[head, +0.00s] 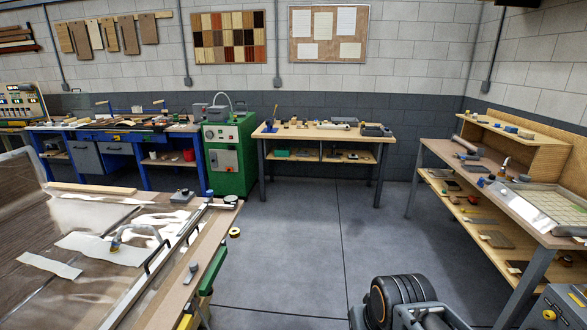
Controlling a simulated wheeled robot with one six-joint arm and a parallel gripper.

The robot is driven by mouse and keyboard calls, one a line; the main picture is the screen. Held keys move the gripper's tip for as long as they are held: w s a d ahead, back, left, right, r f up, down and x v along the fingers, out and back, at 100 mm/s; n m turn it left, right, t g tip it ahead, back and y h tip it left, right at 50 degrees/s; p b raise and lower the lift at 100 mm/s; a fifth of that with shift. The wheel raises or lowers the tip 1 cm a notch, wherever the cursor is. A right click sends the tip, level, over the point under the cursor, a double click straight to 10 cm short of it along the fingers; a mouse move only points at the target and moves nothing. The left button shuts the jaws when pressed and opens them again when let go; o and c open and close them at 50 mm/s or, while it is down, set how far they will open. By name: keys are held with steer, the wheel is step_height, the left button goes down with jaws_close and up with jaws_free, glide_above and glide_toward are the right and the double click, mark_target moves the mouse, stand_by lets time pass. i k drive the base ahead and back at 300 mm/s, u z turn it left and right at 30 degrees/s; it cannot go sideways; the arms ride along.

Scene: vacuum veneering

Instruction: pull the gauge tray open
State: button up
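I cannot make out with certainty which thing is the gauge tray. A blue drawer front (108,136) sits under the top of the blue workbench at the back left and looks shut. A grey drawer unit (86,158) hangs beneath that bench, and its fronts also look shut. Part of my own arm, dark and rounded, shows at the bottom right of the middle. My gripper's fingers do not show, so I see no contact with any tray or handle.
A veneering table (222,222) with clear sheeting fills the left foreground. A green machine (230,158) and a wooden bench (310,133) stand at the back. A long bench (452,153) with lower shelves runs along the right. The grey floor (315,235) between them is mostly clear.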

mark_target(340, 155)
steer(key=u, duration=0.1)
steer(key=i, duration=2.35)
steer(key=z, duration=0.15)
steer(key=i, duration=2.3)
steer(key=z, duration=0.4)
steer(key=i, duration=1.55)
steer(key=z, duration=0.2)
